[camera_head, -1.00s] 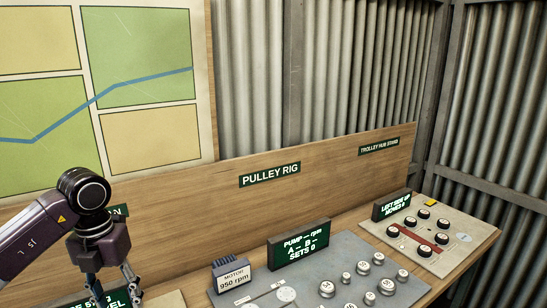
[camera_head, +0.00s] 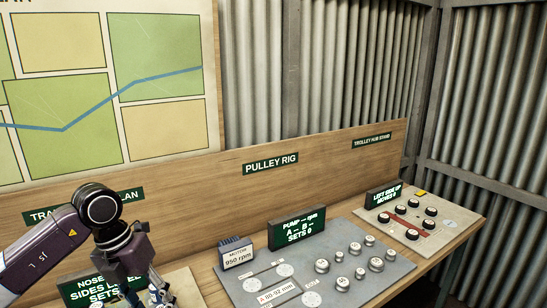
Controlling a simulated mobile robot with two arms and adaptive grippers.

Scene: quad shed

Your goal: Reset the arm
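My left arm comes in from the left. Its purple wrist points down over the left part of the bench, and the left gripper (camera_head: 150,292) is at the bottom edge, partly cut off. Its fingers are small and dark here, and I cannot tell whether they are open or shut. A small blue and pale thing shows near the fingers; I cannot tell whether it is held. My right arm and gripper are not in view.
The pulley rig panel (camera_head: 330,291) with metal knobs, a motor box (camera_head: 236,255) and a pump display (camera_head: 297,230) lies right of the arm. Beyond is the trolley hub board (camera_head: 457,226). A green display (camera_head: 85,290) sits behind the arm. A wooden backboard (camera_head: 330,165) closes the rear.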

